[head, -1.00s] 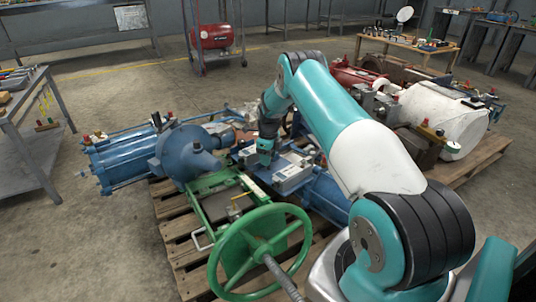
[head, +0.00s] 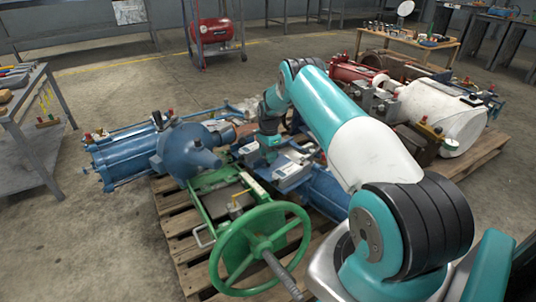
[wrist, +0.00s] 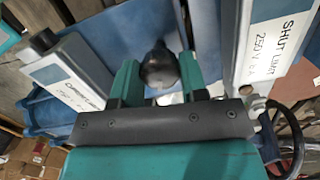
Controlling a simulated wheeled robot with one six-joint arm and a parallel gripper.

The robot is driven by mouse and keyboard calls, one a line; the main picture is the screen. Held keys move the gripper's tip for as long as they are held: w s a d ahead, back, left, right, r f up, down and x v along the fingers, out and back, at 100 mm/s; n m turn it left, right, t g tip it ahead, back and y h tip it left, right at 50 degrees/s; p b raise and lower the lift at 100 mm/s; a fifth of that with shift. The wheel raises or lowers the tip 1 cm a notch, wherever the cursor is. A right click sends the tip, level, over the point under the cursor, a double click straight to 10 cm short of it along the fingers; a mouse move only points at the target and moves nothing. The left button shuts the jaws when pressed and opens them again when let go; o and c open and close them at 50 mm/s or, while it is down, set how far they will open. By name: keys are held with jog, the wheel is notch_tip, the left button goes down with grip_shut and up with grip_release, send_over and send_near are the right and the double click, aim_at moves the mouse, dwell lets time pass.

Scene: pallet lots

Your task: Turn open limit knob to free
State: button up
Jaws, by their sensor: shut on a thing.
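My gripper (wrist: 158,84) has its two teal fingers on either side of a round black knob (wrist: 158,66) and is shut on it. I cannot tell which box this knob belongs to. A pale box to the left, whose blurred label seems to read open limit (wrist: 72,76), has another black knob (wrist: 43,40) at its upper end. A box at right is labelled "SHUT LIMIT" (wrist: 282,45). In the head view my gripper (head: 270,152) is low over the grey boxes (head: 290,174) on the blue actuator; the knob is too small to see there.
A green handwheel (head: 262,245) and green frame stand in front of the boxes. A blue cylinder (head: 120,165) lies at left, all on a wooden pallet (head: 180,225). A workbench (head: 35,120) stands further left.

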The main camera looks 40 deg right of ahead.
jog(key=n, duration=0.5)
jog(key=shift+n, duration=0.3)
jog(key=n, duration=0.5)
jog(key=shift+g+b, duration=0.4)
jog(key=n, duration=1.1)
jog(key=shift+g+h, duration=0.3)
jog(key=shift+h, duration=0.1)
jog(key=o, duration=0.9)
